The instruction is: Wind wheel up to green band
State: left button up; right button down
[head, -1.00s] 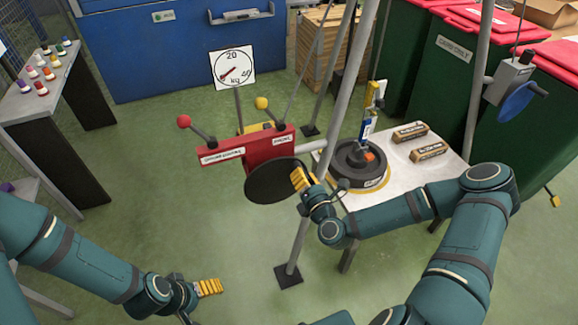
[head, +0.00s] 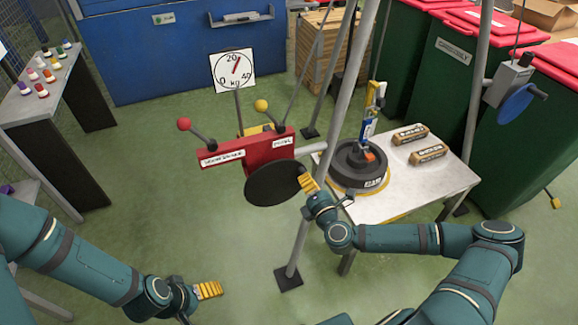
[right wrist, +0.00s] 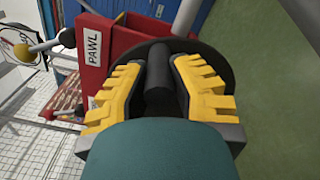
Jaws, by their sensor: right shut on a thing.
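A dark round wheel (head: 274,184) sits on the front of a red housing (head: 245,147). My right gripper (head: 308,184) is at the wheel's right edge. In the right wrist view its yellow fingers (right wrist: 160,92) are shut on the wheel's black handle (right wrist: 160,82). A dial (head: 233,72) marked 0, 20, 40 and kg has its red needle a little right of 20. A black round weight (head: 352,172) is at the white table, below a blue and yellow hook (head: 370,122). No green band can be made out. My left gripper (head: 209,289) is away at lower left, its jaw opening unclear.
A red-knobbed lever (head: 184,125) and a yellow-knobbed lever (head: 262,106) stand on the housing. A grey pole (head: 335,115) rises beside the wheel. Two labelled bars (head: 428,152) lie on the white table (head: 450,180). A blue handwheel (head: 516,104) is at right.

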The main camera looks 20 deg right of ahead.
jog(key=shift+d+f, duration=0.15)
jog(key=shift+f, duration=0.25)
jog(key=shift+d+f+m, duration=0.15)
jog(key=shift+f+m, duration=0.5)
jog(key=shift+m, duration=0.25)
jog(key=shift+d+f+m, duration=0.15)
jog(key=shift+f+m, duration=0.45)
jog(key=shift+m, duration=0.3)
jog(key=shift+f+m, duration=1.3)
jog(key=shift+m, duration=0.5)
jog(key=c, duration=0.5)
grip_release()
jog(key=shift+w, duration=0.1)
jog(key=shift+c, duration=0.2)
jog(key=shift+r, duration=0.15)
jog(key=shift+s, duration=0.2)
